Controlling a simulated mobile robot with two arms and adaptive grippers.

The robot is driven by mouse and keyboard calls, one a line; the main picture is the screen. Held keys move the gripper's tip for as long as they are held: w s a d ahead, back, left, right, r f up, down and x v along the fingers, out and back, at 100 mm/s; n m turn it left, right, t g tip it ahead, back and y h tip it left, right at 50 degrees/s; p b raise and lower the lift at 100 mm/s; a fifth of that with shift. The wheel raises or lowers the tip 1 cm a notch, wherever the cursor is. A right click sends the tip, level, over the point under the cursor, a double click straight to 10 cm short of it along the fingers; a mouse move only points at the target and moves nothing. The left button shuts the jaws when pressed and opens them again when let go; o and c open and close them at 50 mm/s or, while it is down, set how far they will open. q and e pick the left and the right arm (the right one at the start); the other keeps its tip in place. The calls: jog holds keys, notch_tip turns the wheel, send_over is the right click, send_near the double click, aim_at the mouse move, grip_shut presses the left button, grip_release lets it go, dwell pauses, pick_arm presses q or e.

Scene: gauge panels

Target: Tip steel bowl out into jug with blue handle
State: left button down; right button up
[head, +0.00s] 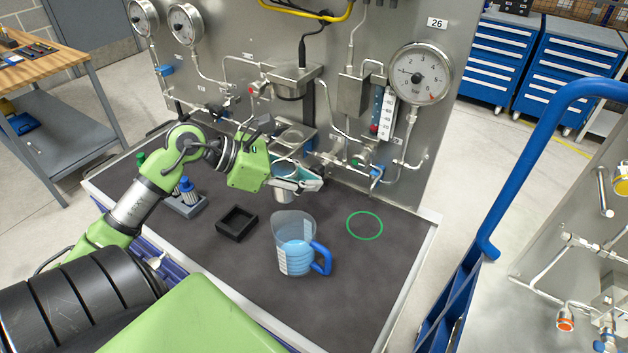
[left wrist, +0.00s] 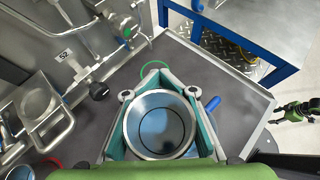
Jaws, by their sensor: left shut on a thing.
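My left gripper (head: 303,184) is shut on a steel bowl (left wrist: 133,135), with a teal-lined finger on either side of it. In the head view the bowl (head: 284,196) is partly hidden by the gripper and is held above the mat, behind the jug. The wrist view looks into its round mouth; I cannot tell what it holds. The clear jug with blue handle (head: 295,230) stands upright on the mat with blue liquid in it. In the wrist view only its handle (left wrist: 213,103) shows clearly. A green arm end (left wrist: 298,108), perhaps my right gripper, is small at the right edge.
The dark mat (head: 360,275) has a green ring (head: 364,225) right of the jug and a black square tray (head: 236,223) left of it. A blue-capped item (head: 187,190) stands further left. The gauge panel (head: 330,30) with pipes and valves rises close behind.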

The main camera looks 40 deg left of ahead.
pick_arm(q)
jog(key=shift+w+a+f+m+t+y+b, duration=0.25)
jog(key=shift+f+m+t+y+b, duration=0.4)
jog(key=shift+b, duration=0.75)
jog(key=shift+w+a+f+m+t+y+b, duration=0.2)
jog(key=shift+w+a+m+t+y+b, duration=0.15)
jog(key=shift+m+y+b, duration=0.8)
jog(key=shift+w+a+f+m+t+y+b, duration=0.2)
jog(key=shift+f+m+t+y+b, duration=0.35)
jog(key=shift+b, duration=1.05)
pick_arm(e)
notch_tip(320, 180, down, 9)
jog(key=shift+w+d+r, duration=0.2)
jog(key=shift+w+d, duration=0.2)
jog(key=shift+w, duration=0.05)
